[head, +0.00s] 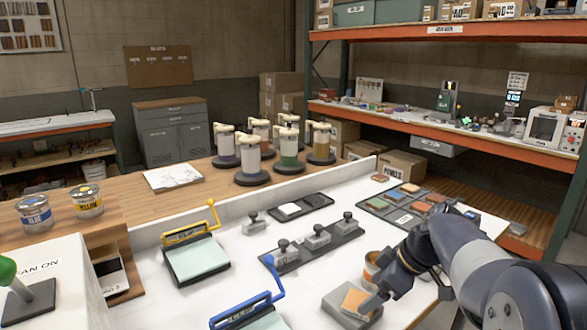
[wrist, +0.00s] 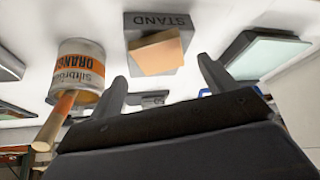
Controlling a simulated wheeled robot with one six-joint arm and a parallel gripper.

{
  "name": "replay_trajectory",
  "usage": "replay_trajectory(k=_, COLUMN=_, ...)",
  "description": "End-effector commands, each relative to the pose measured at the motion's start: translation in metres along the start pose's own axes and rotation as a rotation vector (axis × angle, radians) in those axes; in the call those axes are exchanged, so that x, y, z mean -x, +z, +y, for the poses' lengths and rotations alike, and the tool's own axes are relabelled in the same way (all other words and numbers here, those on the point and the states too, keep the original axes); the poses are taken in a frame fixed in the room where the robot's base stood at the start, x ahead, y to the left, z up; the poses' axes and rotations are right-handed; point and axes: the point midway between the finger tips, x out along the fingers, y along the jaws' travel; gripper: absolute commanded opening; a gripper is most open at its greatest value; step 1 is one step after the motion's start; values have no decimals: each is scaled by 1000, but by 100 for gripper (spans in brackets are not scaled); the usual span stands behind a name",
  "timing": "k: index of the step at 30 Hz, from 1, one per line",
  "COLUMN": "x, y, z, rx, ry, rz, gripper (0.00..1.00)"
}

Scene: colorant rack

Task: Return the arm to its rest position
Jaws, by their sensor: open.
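My arm (head: 470,255) reaches in from the lower right over the white table (head: 215,285). My gripper (head: 375,298) is close to the grey stand (head: 335,305), which carries an orange sample (head: 354,300). In the wrist view my gripper (wrist: 163,82) has its fingers spread with nothing between them. The stand (wrist: 172,22), marked STAND, and its orange sample (wrist: 158,55) lie beyond the fingertips, apart from them. The can (head: 370,268) is partly hidden by my gripper in the head view.
Blue-handled (head: 240,312) and yellow-handled (head: 190,236) devices stand to the left. A dark rail with grey knobbed blocks (head: 318,240) lies behind the stand. A tray of coloured samples (head: 375,205) is farther back. Capped containers (head: 248,155) line the wooden bench.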

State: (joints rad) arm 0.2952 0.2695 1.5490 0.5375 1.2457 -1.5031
Motion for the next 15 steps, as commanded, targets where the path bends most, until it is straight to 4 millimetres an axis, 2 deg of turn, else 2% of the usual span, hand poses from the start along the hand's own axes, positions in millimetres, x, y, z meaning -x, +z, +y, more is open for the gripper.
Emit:
replay_trajectory(k=1, x=-12, y=0, z=-1, rx=0, ry=-6, rz=-1, gripper=79)
replay_trajectory(k=5, x=-38, y=1, z=-1, rx=0, ry=-5, rz=-1, gripper=79)
replay_trajectory(k=9, x=-20, y=-9, z=1, rx=3, ry=4, rz=2, gripper=79)
replay_trajectory(k=15, x=-5, y=-16, z=0, rx=1, ry=1, rz=0, gripper=79)
